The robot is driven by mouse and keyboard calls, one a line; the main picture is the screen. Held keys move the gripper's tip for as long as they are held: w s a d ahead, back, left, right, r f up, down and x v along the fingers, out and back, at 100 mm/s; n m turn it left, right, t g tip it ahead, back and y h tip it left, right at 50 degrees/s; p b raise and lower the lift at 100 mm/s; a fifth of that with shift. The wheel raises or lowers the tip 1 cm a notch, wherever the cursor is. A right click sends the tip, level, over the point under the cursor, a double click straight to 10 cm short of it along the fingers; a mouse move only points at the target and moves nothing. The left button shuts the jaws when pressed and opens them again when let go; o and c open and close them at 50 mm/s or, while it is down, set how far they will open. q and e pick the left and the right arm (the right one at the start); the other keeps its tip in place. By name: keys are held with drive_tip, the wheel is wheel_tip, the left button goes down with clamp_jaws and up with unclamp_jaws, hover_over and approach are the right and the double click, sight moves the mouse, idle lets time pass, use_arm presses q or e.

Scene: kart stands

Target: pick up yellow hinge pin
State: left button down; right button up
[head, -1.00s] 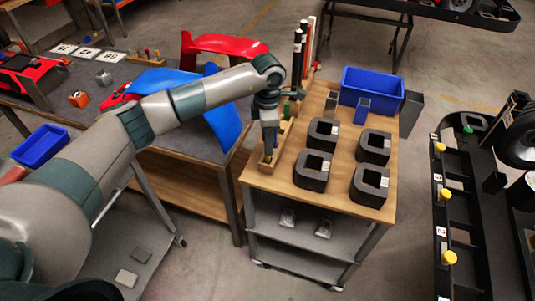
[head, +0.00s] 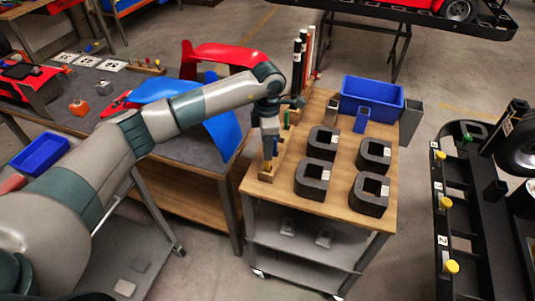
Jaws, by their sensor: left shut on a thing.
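My left gripper (head: 268,152) points down over the wooden pin rack (head: 266,178) at the left edge of the wooden-topped cart. It is shut on a slim pin, which looks like the yellow hinge pin (head: 267,165); only a small yellowish part shows below the fingers. The pin's lower end is at the rack, and I cannot tell whether it is clear of its hole. A blue pin (head: 275,147) stands just right of the fingers, and a green pin (head: 287,119) stands farther back. My right gripper is out of view.
Several dark U-shaped blocks (head: 311,180) stand on the cart top (head: 337,207). A blue bin (head: 372,90) and a small blue holder (head: 362,119) are behind them. Tall tubes (head: 297,65) rise behind the rack. A kart stand with yellow knobs (head: 446,203) is at the right.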

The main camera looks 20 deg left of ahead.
use_arm(q)
drive_tip(key=shift+r+b, duration=0.5)
drive_tip(key=shift+r, duration=0.15)
wheel_tip(320, 180, up, 2)
drive_tip(key=shift+r+b, duration=0.2)
drive_tip(key=shift+b, duration=0.65)
drive_tip(key=s+d+r+b, duration=0.3)
drive_tip(key=d+r, duration=0.4)
drive_tip(key=d, duration=0.4)
drive_tip(key=shift+s+b, duration=0.35)
drive_tip(key=shift+b, duration=0.4)
